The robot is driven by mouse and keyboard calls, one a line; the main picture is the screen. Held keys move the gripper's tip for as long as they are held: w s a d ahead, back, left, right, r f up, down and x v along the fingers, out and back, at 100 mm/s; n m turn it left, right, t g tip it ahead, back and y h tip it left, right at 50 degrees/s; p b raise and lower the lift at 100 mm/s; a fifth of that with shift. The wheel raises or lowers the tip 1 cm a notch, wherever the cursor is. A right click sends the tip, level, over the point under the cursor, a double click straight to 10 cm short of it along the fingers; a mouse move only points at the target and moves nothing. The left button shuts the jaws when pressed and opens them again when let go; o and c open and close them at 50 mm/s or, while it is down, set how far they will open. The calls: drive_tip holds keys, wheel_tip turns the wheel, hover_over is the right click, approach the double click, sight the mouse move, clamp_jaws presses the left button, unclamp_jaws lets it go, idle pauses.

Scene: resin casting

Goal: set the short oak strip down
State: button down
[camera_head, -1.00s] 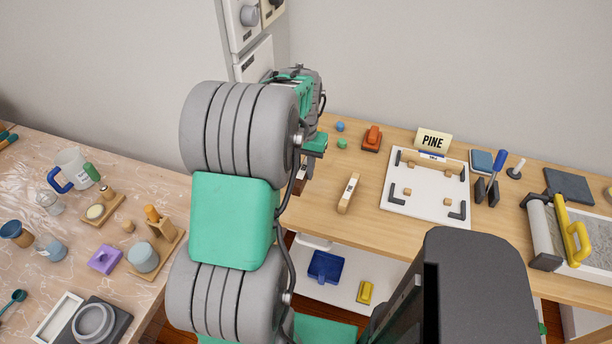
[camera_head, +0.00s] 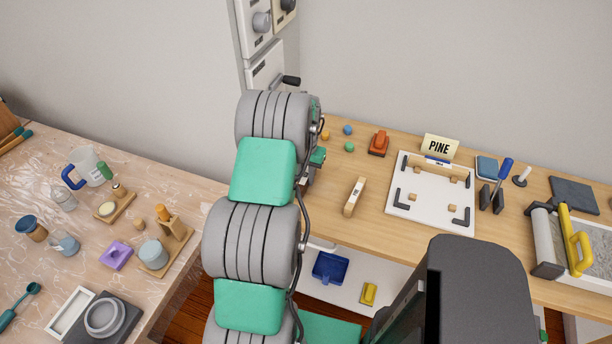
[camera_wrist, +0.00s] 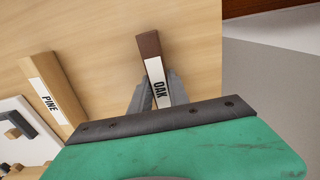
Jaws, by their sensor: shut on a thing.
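The short oak strip (camera_wrist: 150,48) is dark brown with a white OAK label, seen in the wrist view. My gripper (camera_wrist: 156,88) is shut on it, with a finger on each side of its labelled part. The strip's far end sticks out beyond the fingers, over the pale wooden bench top (camera_wrist: 100,30). I cannot tell whether it touches the bench. In the head view my arm hides the strip and most of the gripper.
A pale strip labelled PINE (camera_wrist: 47,90) lies left of the oak strip; it also shows in the head view (camera_head: 354,197). A white board (camera_head: 400,212) with dark corner pieces lies farther right. The bench edge is close on the right in the wrist view.

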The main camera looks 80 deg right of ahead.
sight(306, 176)
drive_tip(key=c, duration=1.3)
unclamp_jaws()
drive_tip(key=shift+o, duration=0.2)
wheel_tip(306, 176, up, 12)
drive_tip(key=b, duration=0.2)
drive_tip(key=w+a+r+n+h, duration=0.1)
drive_tip(key=w+a+r+n, duration=0.3)
drive_tip(key=w+a, duration=0.65)
drive_tip(key=w+a+r+n, duration=0.4)
drive_tip(key=w+a, duration=0.5)
drive_tip(key=w, duration=0.3)
drive_tip(key=w+a+r+n+t, duration=0.1)
drive_tip(key=w+a+n, duration=0.15)
drive_tip(key=a, duration=0.65)
drive_tip(key=w+a+r+n+t, duration=0.1)
drive_tip(key=w+a+n, duration=0.15)
drive_tip(key=a, duration=0.65)
drive_tip(key=s+a+f+n, duration=0.1)
drive_tip(key=s+a+n, duration=0.1)
drive_tip(key=a, duration=0.6)
drive_tip(key=s+a+f+n+t+y, duration=0.1)
drive_tip(key=s+a+n, duration=0.2)
drive_tip(key=a, duration=0.5)
drive_tip(key=shift+s+a+f+n+p, duration=0.2)
drive_tip(key=shift+s+f+n+p, duration=0.15)
drive_tip(key=shift+n, duration=0.25)
